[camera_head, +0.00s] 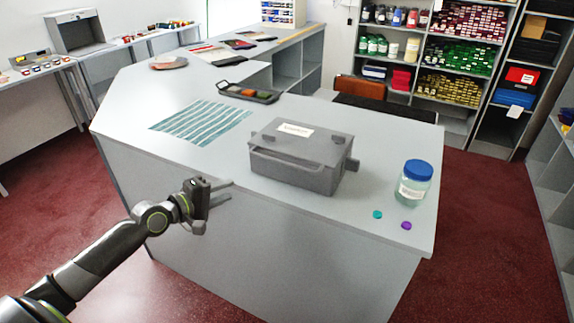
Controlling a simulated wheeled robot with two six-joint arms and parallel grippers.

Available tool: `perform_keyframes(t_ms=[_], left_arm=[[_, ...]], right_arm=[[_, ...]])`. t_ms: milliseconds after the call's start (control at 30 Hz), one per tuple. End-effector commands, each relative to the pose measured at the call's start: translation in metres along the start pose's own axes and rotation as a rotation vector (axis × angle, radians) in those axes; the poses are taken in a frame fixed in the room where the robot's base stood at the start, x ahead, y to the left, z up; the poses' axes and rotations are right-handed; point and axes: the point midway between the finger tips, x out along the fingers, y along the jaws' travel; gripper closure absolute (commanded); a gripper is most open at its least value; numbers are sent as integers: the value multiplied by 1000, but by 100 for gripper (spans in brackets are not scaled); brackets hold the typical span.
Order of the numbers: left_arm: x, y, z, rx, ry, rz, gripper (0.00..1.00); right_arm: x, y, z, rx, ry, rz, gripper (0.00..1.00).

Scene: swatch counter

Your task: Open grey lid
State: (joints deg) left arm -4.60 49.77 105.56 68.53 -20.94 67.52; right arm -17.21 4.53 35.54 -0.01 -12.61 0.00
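A grey box (288,175) stands on the counter, right of the middle. Its grey lid (310,144) lies on top of it, with a white label on it. A dark line runs under the lid's front edge; I cannot tell whether it is a gap. A small block sticks out at the box's right side. My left gripper (231,190) is left of the box and nearer to me, by the counter's front edge. Its two fingers are apart, with nothing between them, and it does not touch the box. My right gripper is not in view.
A jar with a blue lid (414,184) stands right of the box. A teal disc (377,214) and a purple disc (406,225) lie before it. A striped cloth (201,122) and a dark tray (247,93) lie behind left.

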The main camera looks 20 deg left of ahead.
Motion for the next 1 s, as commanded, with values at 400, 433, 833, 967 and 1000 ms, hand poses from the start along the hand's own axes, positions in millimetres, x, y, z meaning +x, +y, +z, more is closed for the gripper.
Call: perform_keyframes(t_ms=[400, 433, 833, 967, 1000], left_arm=[[1, 59, 38, -115, -130, 65, 68], [4, 60, 38, -114, -130, 67, 68], [65, 64, 45, -116, -129, 66, 68], [90, 66, 49, -116, -129, 65, 68], [98, 66, 50, -116, -129, 64, 68]], right_arm=[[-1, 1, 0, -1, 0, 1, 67], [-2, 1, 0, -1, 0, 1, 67], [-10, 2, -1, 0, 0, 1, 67], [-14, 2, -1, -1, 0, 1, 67], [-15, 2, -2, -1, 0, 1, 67]])
